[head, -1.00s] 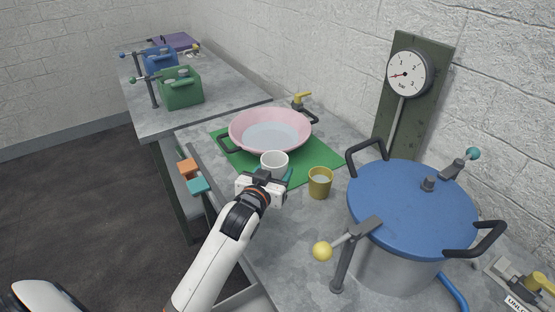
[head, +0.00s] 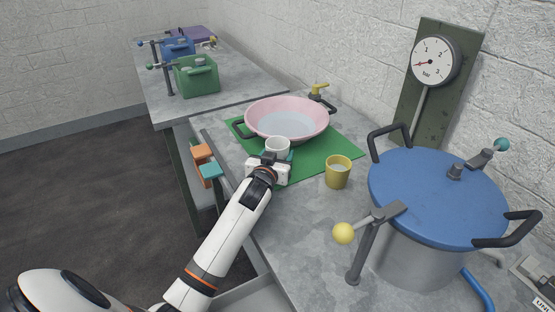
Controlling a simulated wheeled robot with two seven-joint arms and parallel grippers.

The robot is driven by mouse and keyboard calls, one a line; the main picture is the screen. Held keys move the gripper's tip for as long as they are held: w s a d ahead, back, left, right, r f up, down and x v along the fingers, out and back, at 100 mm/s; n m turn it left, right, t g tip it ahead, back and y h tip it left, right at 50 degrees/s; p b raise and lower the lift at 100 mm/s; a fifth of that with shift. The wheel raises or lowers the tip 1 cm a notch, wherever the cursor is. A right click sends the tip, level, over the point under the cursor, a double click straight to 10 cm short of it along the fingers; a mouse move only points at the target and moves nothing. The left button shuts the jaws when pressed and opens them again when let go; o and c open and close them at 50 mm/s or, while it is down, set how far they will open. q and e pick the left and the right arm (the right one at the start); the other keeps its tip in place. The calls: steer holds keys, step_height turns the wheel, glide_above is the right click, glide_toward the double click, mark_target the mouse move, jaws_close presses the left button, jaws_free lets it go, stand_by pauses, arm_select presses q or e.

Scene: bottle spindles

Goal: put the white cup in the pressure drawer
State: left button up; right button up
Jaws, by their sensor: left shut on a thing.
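The white cup (head: 277,145) is upright at the near edge of the pink basin, over the green mat. My left gripper (head: 274,159) is shut on it from the near side and hides its lower part. I cannot tell whether the cup touches the mat. On the bench's left front side are an orange handle (head: 203,151) and a teal handle (head: 211,170). A grey drawer-like part (head: 252,297) sticks out at the bottom, partly behind my left arm. No label shows which one is the pressure drawer. My right gripper is not in view.
A pink basin (head: 264,106) of water stands on the green mat (head: 345,151). A yellow cup (head: 338,173) stands to the right. A large blue-lidded pot (head: 430,190) with a yellow-knobbed lever (head: 344,233) fills the right. Green (head: 197,77) and blue (head: 178,46) boxes stand on the far bench.

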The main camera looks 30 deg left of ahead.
arm_select(q)
steer(key=shift+f, duration=0.65)
steer(key=shift+f, duration=0.15)
steer(key=o, duration=1)
steer(key=shift+o, duration=0.2)
